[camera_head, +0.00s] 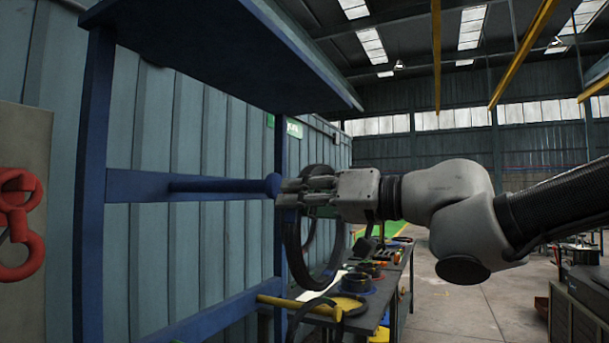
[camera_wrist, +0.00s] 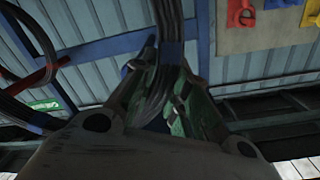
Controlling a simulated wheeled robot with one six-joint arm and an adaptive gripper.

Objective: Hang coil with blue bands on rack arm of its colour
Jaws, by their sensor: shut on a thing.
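The coil with blue bands is a dark ring of cable (camera_head: 338,240) hanging below my gripper (camera_head: 290,192) in the head view. My gripper is shut on its upper part. In the wrist view a blue band (camera_wrist: 172,28) shows on the cable bundle between my fingers (camera_wrist: 165,95). The blue rack arm (camera_head: 220,186) reaches right from the blue frame and ends in a round knob (camera_head: 272,185) close to my fingertips. The coil appears just right of the knob; I cannot tell whether any of it is around the arm.
A yellow rack arm (camera_head: 300,305) is lower down, with a dark coil (camera_head: 297,325) by it. A blue shelf (camera_head: 215,45) is overhead. A workbench (camera_head: 370,312) with several items stands behind. Red hooks (camera_head: 18,225) hang at far left. Floor at right is partly clear.

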